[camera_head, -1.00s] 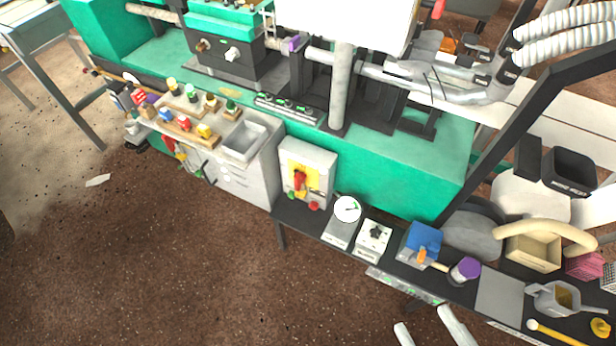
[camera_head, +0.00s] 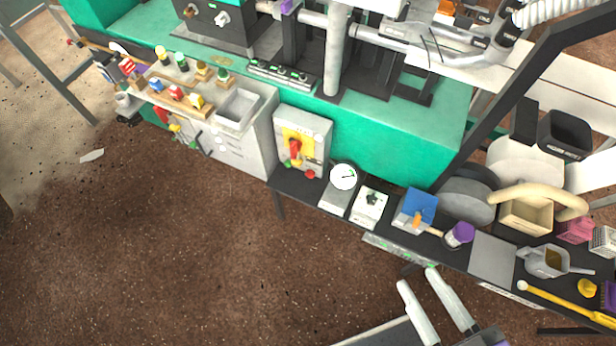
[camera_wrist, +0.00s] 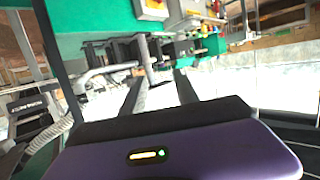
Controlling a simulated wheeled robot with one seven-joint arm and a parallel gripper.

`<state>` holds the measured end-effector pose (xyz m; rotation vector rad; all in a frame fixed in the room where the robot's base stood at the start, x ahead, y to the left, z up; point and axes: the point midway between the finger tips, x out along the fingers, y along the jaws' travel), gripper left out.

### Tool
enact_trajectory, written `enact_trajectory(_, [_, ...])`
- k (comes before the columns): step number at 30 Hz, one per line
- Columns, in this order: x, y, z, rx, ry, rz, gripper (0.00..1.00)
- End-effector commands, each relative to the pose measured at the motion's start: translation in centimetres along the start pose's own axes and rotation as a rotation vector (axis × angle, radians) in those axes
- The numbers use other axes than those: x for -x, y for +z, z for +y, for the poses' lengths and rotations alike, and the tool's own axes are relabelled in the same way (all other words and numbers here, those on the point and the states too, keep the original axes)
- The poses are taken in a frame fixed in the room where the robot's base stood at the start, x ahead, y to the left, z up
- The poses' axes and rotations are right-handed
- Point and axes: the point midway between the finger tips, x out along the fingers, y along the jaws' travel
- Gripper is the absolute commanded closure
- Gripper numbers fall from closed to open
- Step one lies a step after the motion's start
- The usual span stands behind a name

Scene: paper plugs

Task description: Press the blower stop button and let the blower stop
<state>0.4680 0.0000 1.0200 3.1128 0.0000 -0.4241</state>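A light grey control box (camera_head: 318,133) stands at the left end of the dark bench. It has a yellow panel with a red rotary handle (camera_head: 295,148), and a red button (camera_head: 309,174) low on its front. I cannot read which control is the blower stop. The box also shows at the top of the wrist view (camera_wrist: 153,9). My gripper (camera_head: 418,278) is at the bottom of the head view, in front of the bench and apart from the box. Its two pale fingers are spread with nothing between them; they also show in the wrist view (camera_wrist: 160,80).
The dark bench (camera_head: 320,202) holds a round dial gauge (camera_head: 343,177), a white device (camera_head: 370,205), a blue box (camera_head: 419,206) and a scoop (camera_head: 545,262). A grey cabinet (camera_head: 255,150) stands left of the box. The brown floor (camera_head: 200,260) in front is clear.

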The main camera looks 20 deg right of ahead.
Motion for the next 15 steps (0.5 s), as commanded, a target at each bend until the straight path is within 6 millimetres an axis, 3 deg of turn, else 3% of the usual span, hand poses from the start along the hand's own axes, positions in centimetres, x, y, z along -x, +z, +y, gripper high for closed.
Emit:
enact_trajectory(1, [0.00,0.00,0.00,0.000,0.000,0.000,0.75])
enact_trajectory(5, [0.00,0.00,0.00,0.000,0.000,0.000,1.00])
enact_trajectory(15, [0.00,0.00,0.00,0.000,0.000,0.000,1.00])
